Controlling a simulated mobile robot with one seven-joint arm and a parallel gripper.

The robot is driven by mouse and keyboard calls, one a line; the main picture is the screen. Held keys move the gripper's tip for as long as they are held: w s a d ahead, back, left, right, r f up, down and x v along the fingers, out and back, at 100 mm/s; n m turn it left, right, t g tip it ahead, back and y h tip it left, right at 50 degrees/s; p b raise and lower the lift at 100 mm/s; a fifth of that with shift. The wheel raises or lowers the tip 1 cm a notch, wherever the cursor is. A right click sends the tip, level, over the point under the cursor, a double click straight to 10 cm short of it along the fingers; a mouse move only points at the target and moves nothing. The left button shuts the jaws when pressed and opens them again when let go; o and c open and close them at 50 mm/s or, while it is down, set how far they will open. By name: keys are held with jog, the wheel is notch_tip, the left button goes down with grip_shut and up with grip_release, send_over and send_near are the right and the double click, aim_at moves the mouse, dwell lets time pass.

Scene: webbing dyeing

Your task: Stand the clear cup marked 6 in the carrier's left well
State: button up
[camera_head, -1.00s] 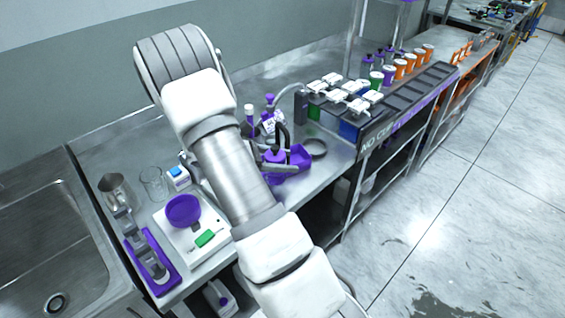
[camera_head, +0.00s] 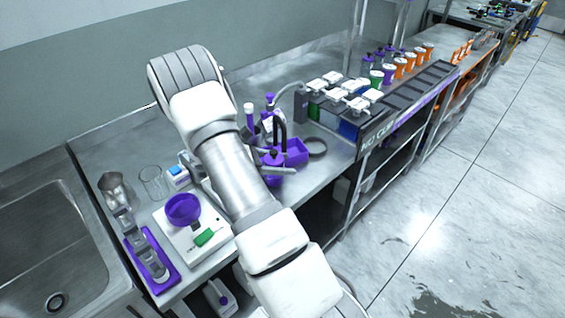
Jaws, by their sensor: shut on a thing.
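A purple carrier (camera_head: 295,151) with a dark arched handle stands on the steel bench, right of my forearm. Its left part is partly covered, and I cannot see into its left well. Grey parts of my gripper (camera_head: 277,170) show past the forearm, in front of the carrier's left part. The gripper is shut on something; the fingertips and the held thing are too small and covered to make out. I cannot read a 6 on any cup. Several clear cups (camera_head: 137,236) stand in a row on a purple tray (camera_head: 165,284) at the left.
A purple bowl (camera_head: 183,209) sits on a white scale (camera_head: 217,245). A glass beaker (camera_head: 153,182) and a metal jug (camera_head: 112,185) stand near the sink (camera_head: 40,245). A round dark dish (camera_head: 316,147) is right of the carrier.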

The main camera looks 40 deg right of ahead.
jog(key=shift+f, duration=0.2)
jog(key=o, duration=1.3)
jog(key=shift+r, duration=0.1)
